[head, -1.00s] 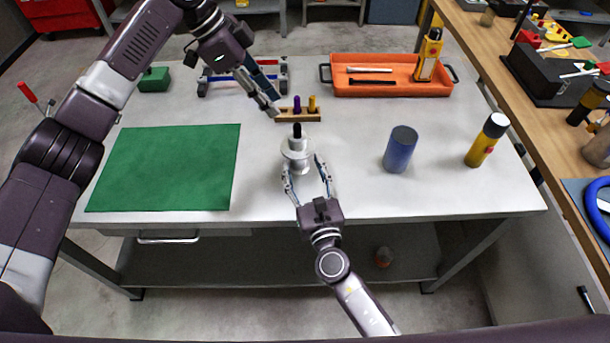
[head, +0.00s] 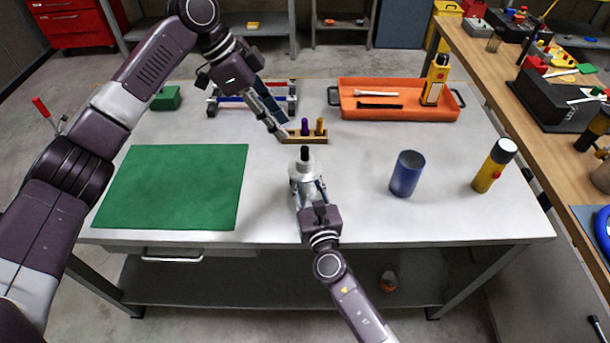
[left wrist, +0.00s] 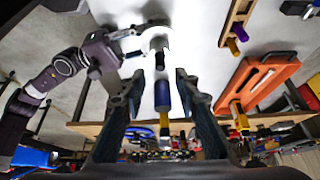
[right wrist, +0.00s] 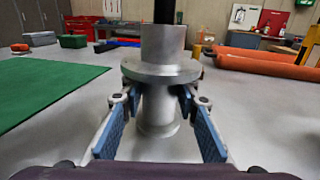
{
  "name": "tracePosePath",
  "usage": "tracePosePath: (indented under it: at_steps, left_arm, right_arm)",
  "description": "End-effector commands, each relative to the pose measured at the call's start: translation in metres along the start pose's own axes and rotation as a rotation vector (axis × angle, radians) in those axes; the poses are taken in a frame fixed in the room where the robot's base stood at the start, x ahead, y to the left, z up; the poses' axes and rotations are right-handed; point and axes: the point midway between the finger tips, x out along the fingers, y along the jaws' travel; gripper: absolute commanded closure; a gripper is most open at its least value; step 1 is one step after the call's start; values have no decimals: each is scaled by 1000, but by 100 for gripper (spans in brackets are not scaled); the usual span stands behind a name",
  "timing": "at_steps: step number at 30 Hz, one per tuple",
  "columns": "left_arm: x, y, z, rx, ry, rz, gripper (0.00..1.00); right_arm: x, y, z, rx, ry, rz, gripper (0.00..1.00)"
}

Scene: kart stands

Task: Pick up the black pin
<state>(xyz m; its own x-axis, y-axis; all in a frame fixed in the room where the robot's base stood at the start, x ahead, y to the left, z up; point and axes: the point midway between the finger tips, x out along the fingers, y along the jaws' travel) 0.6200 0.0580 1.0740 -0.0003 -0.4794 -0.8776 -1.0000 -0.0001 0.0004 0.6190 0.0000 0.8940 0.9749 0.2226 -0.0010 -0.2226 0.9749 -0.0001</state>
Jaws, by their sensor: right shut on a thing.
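The black pin (head: 304,153) stands upright in the top of a silver flanged hub (head: 302,172) near the table's front edge. My right gripper (head: 310,188) is shut around the hub's lower part; the right wrist view shows its fingers on both sides of the hub (right wrist: 163,55) below the flange, with the black pin (right wrist: 164,10) rising from it. My left gripper (head: 281,128) hangs open behind the hub, by the left end of the wooden rack. The left wrist view shows the pin (left wrist: 160,62) beyond the open, empty fingers (left wrist: 160,82).
The wooden rack (head: 292,139) holds a purple pin (head: 305,126) and a yellow pin (head: 320,126). A blue can (head: 407,174) and a yellow bottle (head: 494,166) stand right. An orange tray (head: 430,113) lies behind. A green mat (head: 172,187) covers the left.

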Motion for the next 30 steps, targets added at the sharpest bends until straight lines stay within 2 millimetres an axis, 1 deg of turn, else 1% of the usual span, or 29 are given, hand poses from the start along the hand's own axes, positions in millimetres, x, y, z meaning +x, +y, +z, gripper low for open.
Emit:
tracePosePath:
  at_steps: [1, 4, 8, 10, 13, 17, 21, 24, 27, 30]
  left_arm:
    - [0, 0, 0, 0, 0, 0, 71]
    - [0, 0, 0, 0, 0, 0, 71]
    - [0, 0, 0, 0, 0, 0, 71]
    - [0, 0, 0, 0, 1, 0, 66]
    - [5, -1, -1, -4, 13, -7, 66]
    - [24, -5, -6, -19, 68, -44, 66]
    - [51, -14, -16, -61, 179, -125, 66]
    - [66, -23, -20, -105, 269, -200, 66]
    - [76, -31, -21, -155, 357, -279, 66]
    - [81, -39, -18, -210, 439, -363, 66]
  right_arm:
    - [0, 0, 0, 0, 0, 0, 89]
    - [0, 0, 0, 0, 0, 0, 100]
    - [0, 0, 0, 0, 0, 0, 100]
    - [0, 0, 0, 0, 0, 0, 100]
    - [0, 0, 0, 0, 0, 0, 100]
    - [0, 0, 0, 0, 0, 0, 100]
    - [0, 0, 0, 0, 0, 0, 100]
    - [0, 0, 0, 0, 1, -1, 100]
    - [0, 0, 0, 0, 1, -1, 100]
    - [0, 0, 0, 0, 1, -1, 100]
